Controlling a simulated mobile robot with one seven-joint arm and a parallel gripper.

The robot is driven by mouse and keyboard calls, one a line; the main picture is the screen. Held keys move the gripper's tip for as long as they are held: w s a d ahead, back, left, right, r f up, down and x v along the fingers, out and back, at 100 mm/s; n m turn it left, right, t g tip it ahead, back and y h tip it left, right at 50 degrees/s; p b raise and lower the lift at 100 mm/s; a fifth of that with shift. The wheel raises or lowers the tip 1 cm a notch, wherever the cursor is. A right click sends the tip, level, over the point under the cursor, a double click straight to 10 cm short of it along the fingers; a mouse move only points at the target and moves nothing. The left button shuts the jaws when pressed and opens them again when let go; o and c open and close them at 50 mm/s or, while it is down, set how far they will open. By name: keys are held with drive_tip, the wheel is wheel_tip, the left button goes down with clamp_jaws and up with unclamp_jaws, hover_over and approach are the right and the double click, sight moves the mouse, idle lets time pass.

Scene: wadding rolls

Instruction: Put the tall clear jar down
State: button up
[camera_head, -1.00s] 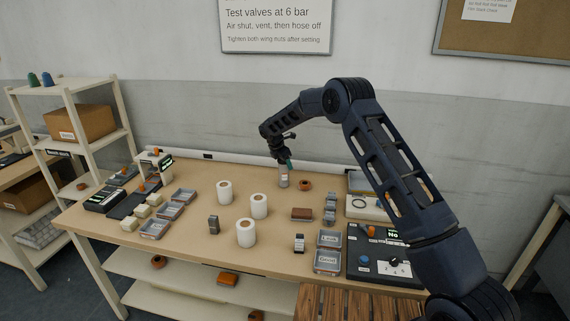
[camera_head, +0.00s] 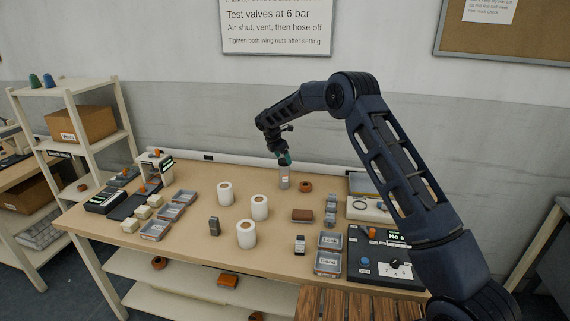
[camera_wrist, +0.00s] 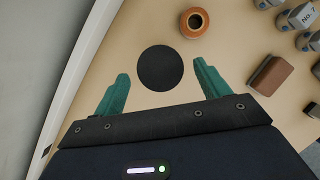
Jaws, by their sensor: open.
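The tall clear jar (camera_head: 284,178) stands upright on the workbench, near its back edge, with a pale label on its side. In the wrist view a round dark top (camera_wrist: 160,68), which looks like the jar's lid, lies just beyond and between the fingertips. My gripper (camera_head: 284,158) is open above the jar. In the wrist view its two green fingers (camera_wrist: 158,82) are spread apart with clear space between them and the dark top.
An orange-brown ring-shaped part (camera_head: 305,187) stands close to the right of the jar. A brown block (camera_head: 302,214) and several grey valve parts (camera_head: 330,208) lie further right. Several white rolls (camera_head: 259,206) stand in front. The wall is close behind the bench (camera_head: 190,245).

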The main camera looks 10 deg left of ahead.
drive_tip(key=v, duration=0.6)
drive_tip(key=shift+s+r, duration=0.2)
drive_tip(key=shift+r, duration=0.15)
drive_tip(key=shift+r, duration=0.1)
drive_tip(key=s+d+r+m+y, duration=0.1)
drive_tip(key=s+d+r+m, duration=0.3)
drive_tip(key=d+r, duration=0.7)
drive_tip(key=s+d+r+m, duration=0.3)
drive_tip(key=d+r+m, duration=0.35)
drive_tip(key=d, duration=0.85)
drive_tip(key=s+d+r+m, duration=0.3)
drive_tip(key=s+d+r, duration=0.35)
drive_tip(key=d, duration=0.35)
drive_tip(key=s+d+m+y, duration=0.1)
drive_tip(key=s+d+m, duration=0.5)
drive_tip(key=s+d, duration=0.8)
drive_tip(key=s+d+f+m, duration=0.2)
drive_tip(key=s, duration=0.4)
drive_tip(key=s+d+f+m+t, duration=0.1)
drive_tip(key=s+d+f+m, duration=0.1)
drive_tip(key=s, duration=0.4)
drive_tip(key=s+d+f+m+y, duration=0.1)
drive_tip(key=s+d+f+m, duration=0.1)
drive_tip(key=s+m, duration=0.2)
drive_tip(key=s, duration=0.2)
drive_tip(key=shift+s, duration=0.35)
